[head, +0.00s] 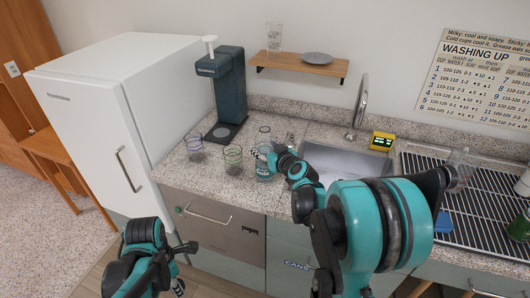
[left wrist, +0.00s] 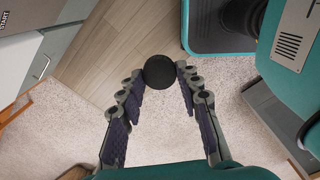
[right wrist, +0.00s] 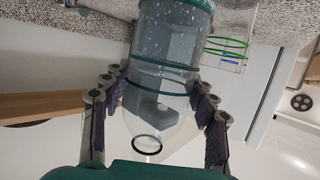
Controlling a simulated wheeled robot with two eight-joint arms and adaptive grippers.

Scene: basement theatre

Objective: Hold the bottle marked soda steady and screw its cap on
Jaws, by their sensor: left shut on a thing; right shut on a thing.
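The clear bottle with teal bands (head: 263,171) stands upright at the counter's front edge, left of the sink; I cannot read its marking. My right gripper (head: 268,153) is shut on the bottle's upper part. In the right wrist view the bottle (right wrist: 165,78) lies between the fingers, and its open mouth shows a dark ring with no cap on it. My left gripper (head: 179,287) is low in front of the cabinets, well away from the bottle. In the left wrist view it is shut on a round black cap (left wrist: 159,72) at its fingertips.
Two striped tumblers (head: 232,157) (head: 194,144) stand left of the bottle. Behind them is a dark teal drinks machine (head: 222,88). The sink (head: 340,163) with a tall tap (head: 359,104) lies right of the bottle. A white fridge (head: 115,110) stands at the left.

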